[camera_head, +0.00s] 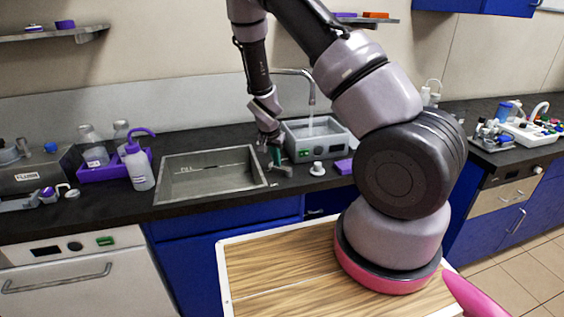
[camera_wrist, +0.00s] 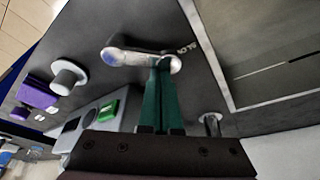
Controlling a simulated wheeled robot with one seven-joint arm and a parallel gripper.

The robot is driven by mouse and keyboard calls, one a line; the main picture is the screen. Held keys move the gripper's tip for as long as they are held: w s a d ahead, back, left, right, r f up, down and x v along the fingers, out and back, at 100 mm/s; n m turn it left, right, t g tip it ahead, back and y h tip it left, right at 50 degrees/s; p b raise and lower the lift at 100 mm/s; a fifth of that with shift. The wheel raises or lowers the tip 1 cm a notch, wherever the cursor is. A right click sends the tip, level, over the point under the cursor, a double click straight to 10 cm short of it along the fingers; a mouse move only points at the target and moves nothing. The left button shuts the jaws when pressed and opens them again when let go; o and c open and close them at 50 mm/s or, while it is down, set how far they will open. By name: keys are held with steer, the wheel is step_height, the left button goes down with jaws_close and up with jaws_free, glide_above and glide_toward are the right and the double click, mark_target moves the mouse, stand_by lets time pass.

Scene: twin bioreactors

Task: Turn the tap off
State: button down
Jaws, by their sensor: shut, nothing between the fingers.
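The tap's metal spout (camera_head: 312,88) arches out from behind my arm in the head view. A pale stream of water (camera_head: 311,122) runs from it into a grey bath (camera_head: 334,146). In the wrist view a pale lever with a blue dot (camera_wrist: 120,57), which looks like the tap handle, lies just beyond my fingertips. My gripper (camera_wrist: 161,62) has its green fingers shut and empty. The tips overlap the lever's right end; I cannot tell whether they touch. In the head view my gripper (camera_head: 275,160) points down between the sink and the bath.
A sink (camera_head: 210,171) lies left of my gripper. A white knob (camera_head: 317,169) and a purple block (camera_head: 344,166) stand near the bath; the knob also shows in the wrist view (camera_wrist: 68,77). A wash bottle (camera_head: 139,168) and purple tray (camera_head: 97,172) stand further left.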

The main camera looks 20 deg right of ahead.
steer(key=n, duration=0.1)
steer(key=s+a+n+y, duration=0.1)
steer(key=n, duration=0.1)
steer(key=shift+s+a+n+t, duration=0.15)
steer(key=shift+n+t, duration=0.15)
steer(key=shift+s+a+n+y, duration=0.25)
steer(key=shift+s+n+y, duration=0.15)
steer(key=shift+n, duration=0.7)
steer(key=shift+s+a+n+y, duration=0.3)
steer(key=shift+s+n, duration=0.2)
steer(key=shift+n, duration=0.6)
steer(key=shift+r, duration=0.1)
